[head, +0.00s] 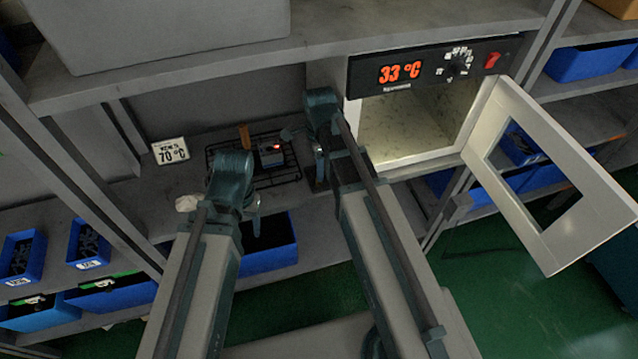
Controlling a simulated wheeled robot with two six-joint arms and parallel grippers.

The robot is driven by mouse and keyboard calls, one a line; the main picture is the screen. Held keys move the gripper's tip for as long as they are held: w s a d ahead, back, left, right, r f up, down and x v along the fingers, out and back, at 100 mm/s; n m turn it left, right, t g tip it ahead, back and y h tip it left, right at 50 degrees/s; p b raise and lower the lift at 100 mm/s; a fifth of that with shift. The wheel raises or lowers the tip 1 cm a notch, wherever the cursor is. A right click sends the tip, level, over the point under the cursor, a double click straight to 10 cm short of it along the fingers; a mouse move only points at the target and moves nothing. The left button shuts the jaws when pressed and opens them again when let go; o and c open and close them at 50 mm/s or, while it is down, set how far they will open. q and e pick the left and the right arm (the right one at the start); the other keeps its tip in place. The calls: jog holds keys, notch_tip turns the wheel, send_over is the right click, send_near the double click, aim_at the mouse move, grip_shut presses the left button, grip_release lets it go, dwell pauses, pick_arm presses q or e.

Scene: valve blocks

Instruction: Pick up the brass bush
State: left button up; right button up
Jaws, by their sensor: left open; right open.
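A small upright orange-brown piece (245,137) stands at the back of the black wire rack on the shelf. It may be the brass bush, but it is too small to be sure. A dark block (271,153) with a red light sits on the rack beside it. My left gripper (256,214) is in front of the rack's left part, mostly hidden behind its wrist. My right gripper (319,168) is at the right of the rack, also partly hidden by its arm. Both are open, and I see nothing held in them.
An oven (420,112) reading 33 °C stands on the right, its windowed door (590,190) swung open toward me. A white crumpled thing (187,203) lies at the shelf's front.

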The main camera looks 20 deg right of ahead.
jog(key=shift+w+d+f+b, duration=0.1)
jog(key=shift+f+b, duration=2.45)
jog(key=shift+f, duration=0.1)
jog(key=shift+r, duration=0.1)
grip_shut()
